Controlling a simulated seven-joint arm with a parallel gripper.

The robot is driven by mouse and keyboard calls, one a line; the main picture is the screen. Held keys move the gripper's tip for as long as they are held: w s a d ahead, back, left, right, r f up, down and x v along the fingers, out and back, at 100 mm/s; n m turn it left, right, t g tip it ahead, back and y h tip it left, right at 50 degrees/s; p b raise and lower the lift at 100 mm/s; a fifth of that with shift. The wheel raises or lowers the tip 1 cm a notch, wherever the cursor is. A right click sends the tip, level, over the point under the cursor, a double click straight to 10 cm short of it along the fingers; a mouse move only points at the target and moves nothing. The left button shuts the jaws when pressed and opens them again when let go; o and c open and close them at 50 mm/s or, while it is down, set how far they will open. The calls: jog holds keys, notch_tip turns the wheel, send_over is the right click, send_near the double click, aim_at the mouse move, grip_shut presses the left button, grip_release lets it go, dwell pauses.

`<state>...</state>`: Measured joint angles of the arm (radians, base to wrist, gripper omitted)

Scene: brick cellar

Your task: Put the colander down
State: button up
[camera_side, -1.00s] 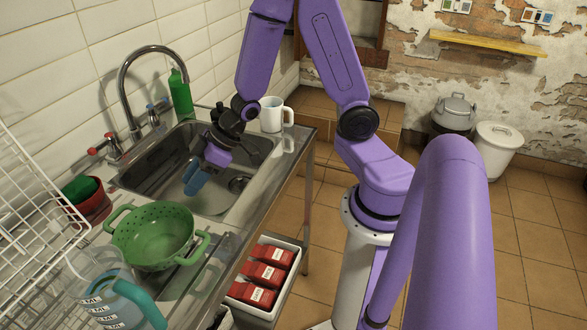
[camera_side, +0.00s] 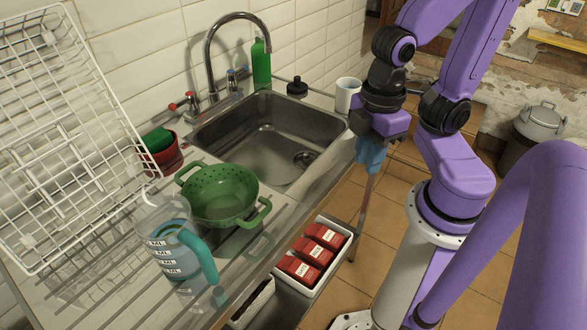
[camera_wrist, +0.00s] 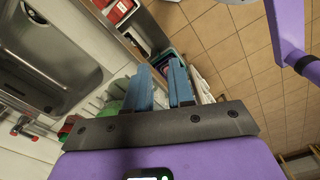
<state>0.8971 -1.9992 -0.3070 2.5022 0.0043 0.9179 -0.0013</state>
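The green colander (camera_side: 222,193) sits upright on the ribbed drainboard (camera_side: 120,290), in front of the sink, in the side view. One handle points toward the tap side and one toward the front edge. My gripper (camera_side: 371,158) is well to its right, raised near the right front edge of the counter, with blue fingers pointing down. In the wrist view the two blue fingers (camera_wrist: 162,82) stand apart with nothing between them. A green patch (camera_wrist: 113,108) shows beside the left finger, partly hidden; I cannot tell what it is.
A measuring jug (camera_side: 172,245) stands close to the colander. A wire rack (camera_side: 60,140), a red pot (camera_side: 163,155) and the empty sink (camera_side: 265,135) lie around it. A white mug (camera_side: 346,95) stands behind my gripper. A crate of red packets (camera_side: 312,255) sits below the counter edge.

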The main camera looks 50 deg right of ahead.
notch_tip(320, 180, up, 4)
jog(key=f+n+t, duration=0.1)
jog(key=n+t, duration=0.1)
jog(key=n, duration=0.3)
send_over(259, 217)
jog(key=s+a, duration=0.1)
jog(key=s, duration=0.2)
jog(key=f, duration=0.3)
jog(key=w+f, duration=0.1)
jog(key=f, duration=0.3)
jog(key=w+f, duration=0.1)
jog(key=f, duration=0.3)
jog(key=shift+w+d+f, duration=0.1)
jog(key=shift+w, duration=0.15)
jog(key=f, duration=0.1)
jog(key=d+f, duration=0.1)
jog(key=f, duration=0.1)
jog(key=shift+w+f, duration=0.1)
jog(key=shift+f, duration=0.1)
jog(key=shift+w+f, duration=0.25)
jog(key=shift+f, duration=0.6)
grip_shut()
